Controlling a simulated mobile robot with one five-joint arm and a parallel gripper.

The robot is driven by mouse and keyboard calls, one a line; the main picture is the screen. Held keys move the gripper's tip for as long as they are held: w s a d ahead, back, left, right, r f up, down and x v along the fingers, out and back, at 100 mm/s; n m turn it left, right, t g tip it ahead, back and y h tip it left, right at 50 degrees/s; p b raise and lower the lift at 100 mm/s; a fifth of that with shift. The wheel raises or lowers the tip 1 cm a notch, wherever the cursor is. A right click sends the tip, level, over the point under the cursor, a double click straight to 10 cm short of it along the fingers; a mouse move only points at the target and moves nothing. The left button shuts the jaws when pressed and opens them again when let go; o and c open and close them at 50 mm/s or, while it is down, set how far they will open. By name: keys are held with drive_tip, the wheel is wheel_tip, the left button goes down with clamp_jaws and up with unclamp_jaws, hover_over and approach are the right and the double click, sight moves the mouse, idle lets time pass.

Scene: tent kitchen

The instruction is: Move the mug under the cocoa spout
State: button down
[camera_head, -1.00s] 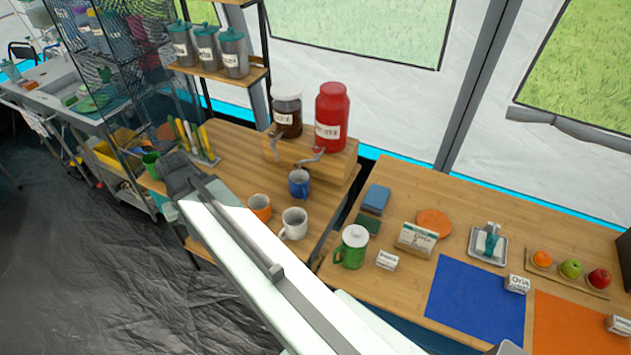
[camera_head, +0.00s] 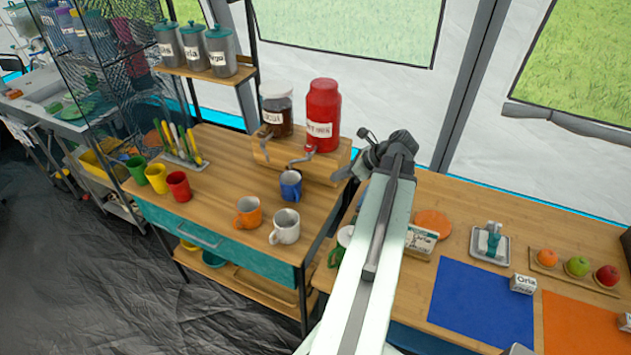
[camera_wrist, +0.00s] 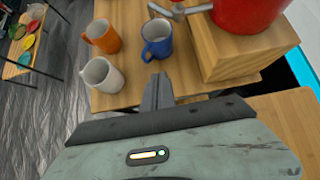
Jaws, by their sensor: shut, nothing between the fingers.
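A blue mug (camera_head: 290,186) stands upright on the wooden counter, in front of the red dispenser (camera_head: 323,108) and its metal spout (camera_head: 303,158). A dark-filled jar (camera_head: 276,108) with another spout (camera_head: 265,133) is left of it; its label looks like "cocoa". An orange mug (camera_head: 247,213) and a white mug (camera_head: 285,227) stand nearer. My gripper (camera_head: 362,152) is shut and empty, right of the dispensers. In the wrist view, my shut fingers (camera_wrist: 158,90) point toward the blue mug (camera_wrist: 157,40), apart from it. The orange mug (camera_wrist: 101,36) and white mug (camera_wrist: 103,75) are left.
Green, yellow and red cups (camera_head: 178,185) stand at the counter's left, near a utensil rack (camera_head: 182,148). A wooden block (camera_head: 262,153) carries the dispensers. A shelf with canisters (camera_head: 222,52) rises behind. The right table holds a blue mat (camera_head: 480,300) and fruit (camera_head: 578,265).

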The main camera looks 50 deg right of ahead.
sight(300, 184)
drive_tip(key=b+x, duration=0.7)
drive_tip(key=x, duration=0.3)
drive_tip(key=shift+w+f, duration=0.1)
drive_tip(key=shift+f, duration=0.4)
drive_tip(key=shift+w+a+r+p, duration=0.15)
drive_tip(key=shift+w+r, duration=0.15)
drive_tip(key=shift+w, duration=0.3)
drive_tip(key=shift+w+a+r+p, duration=0.15)
drive_tip(key=shift+w+r, duration=0.1)
drive_tip(key=shift+w, duration=0.35)
drive_tip(key=shift+w+a, duration=0.2)
drive_tip(key=shift+w, duration=0.35)
drive_tip(key=shift+d, duration=0.15)
